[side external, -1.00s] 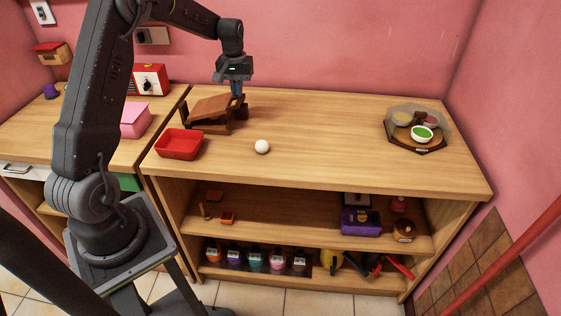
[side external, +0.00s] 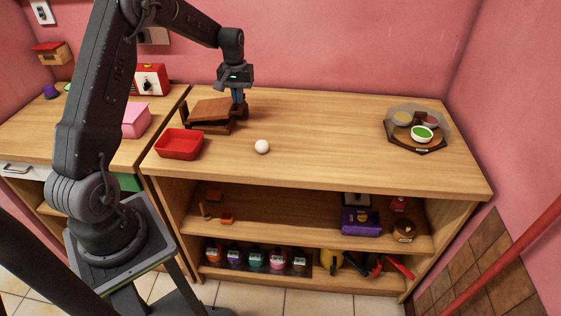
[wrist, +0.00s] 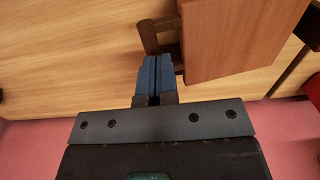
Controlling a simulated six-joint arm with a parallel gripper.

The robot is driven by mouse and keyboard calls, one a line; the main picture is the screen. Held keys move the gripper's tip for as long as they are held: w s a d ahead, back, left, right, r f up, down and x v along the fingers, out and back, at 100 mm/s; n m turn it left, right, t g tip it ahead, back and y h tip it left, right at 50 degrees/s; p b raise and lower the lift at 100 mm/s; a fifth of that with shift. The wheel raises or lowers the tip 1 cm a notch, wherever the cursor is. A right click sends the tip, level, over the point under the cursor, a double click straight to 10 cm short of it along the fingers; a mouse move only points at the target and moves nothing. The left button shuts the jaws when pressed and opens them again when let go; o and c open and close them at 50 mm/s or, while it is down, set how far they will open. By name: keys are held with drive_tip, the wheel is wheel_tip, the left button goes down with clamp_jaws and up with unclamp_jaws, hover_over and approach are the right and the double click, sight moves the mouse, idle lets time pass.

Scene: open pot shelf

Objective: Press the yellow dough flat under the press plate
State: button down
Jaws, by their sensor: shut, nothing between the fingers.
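The wooden press stands at the left of the counter, with its brown press plate (side external: 210,110) low over the base and slightly tilted. The plate also shows in the wrist view (wrist: 235,35). My gripper (side external: 238,98) is shut and empty at the plate's right edge. In the wrist view its blue fingertips (wrist: 158,62) are closed together beside the plate's corner; I cannot tell whether they touch it. The yellow dough is not visible in any view; the space under the plate is hidden.
A red tray (side external: 179,145) stands just in front of the press. A white ball (side external: 262,146) lies to the right. A tray with small bowls (side external: 416,142) is at the far right. The middle of the counter (side external: 330,135) is clear.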

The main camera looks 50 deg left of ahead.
drive_tip(key=shift+f, duration=0.75)
drive_tip(key=shift+r, duration=3.5)
drive_tip(key=shift+r, duration=0.1)
drive_tip(key=s+d+r+m+t, duration=0.1)
drive_tip(key=s+d+r+m, duration=0.1)
drive_tip(key=s+d+r, duration=0.55)
drive_tip(key=s+d+r+m+t, duration=0.25)
drive_tip(key=d+r, duration=0.25)
drive_tip(key=d, duration=0.6)
drive_tip(key=s+d+f+m+t, duration=0.1)
drive_tip(key=s+d+m, duration=0.3)
drive_tip(key=s+d, duration=0.6)
drive_tip(key=s+t, duration=0.1)
drive_tip(key=s, duration=0.3)
drive_tip(key=shift+s+f, duration=0.15)
drive_tip(key=shift+f, duration=0.25)
